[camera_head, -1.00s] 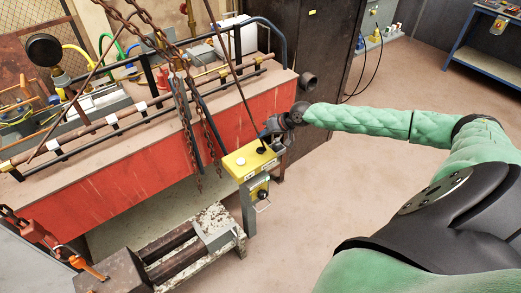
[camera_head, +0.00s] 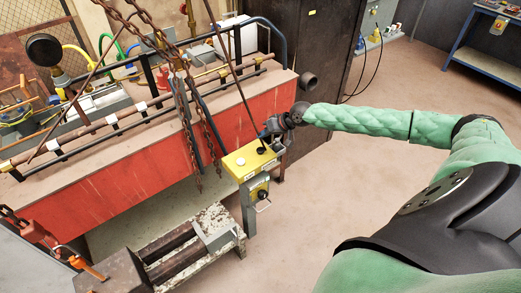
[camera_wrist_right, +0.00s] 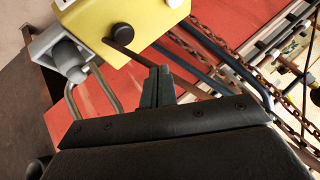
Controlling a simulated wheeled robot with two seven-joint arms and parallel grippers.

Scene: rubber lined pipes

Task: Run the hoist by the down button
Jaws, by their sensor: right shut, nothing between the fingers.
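The yellow control box (camera_head: 250,166) stands on a grey post in the middle of the head view. Its top has a white button (camera_head: 241,161) and a black button (camera_head: 262,150). I cannot tell which one is the down button. My right gripper (camera_head: 267,134) is just behind the box, near the black button's end. In the right wrist view its fingers (camera_wrist_right: 158,82) are shut and empty, below the yellow box (camera_wrist_right: 165,18) and a black button (camera_wrist_right: 122,33). I cannot tell whether they touch the box. Rusty hoist chains (camera_head: 182,95) hang to the left. My left gripper is out of view.
A red bench (camera_head: 110,185) with pipes and rails lies behind and left of the box. A worn metal stand (camera_head: 215,222) is at front left, near an orange-handled tool (camera_head: 88,268). A dark cabinet (camera_head: 330,50) stands behind my right arm. The floor at right is open.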

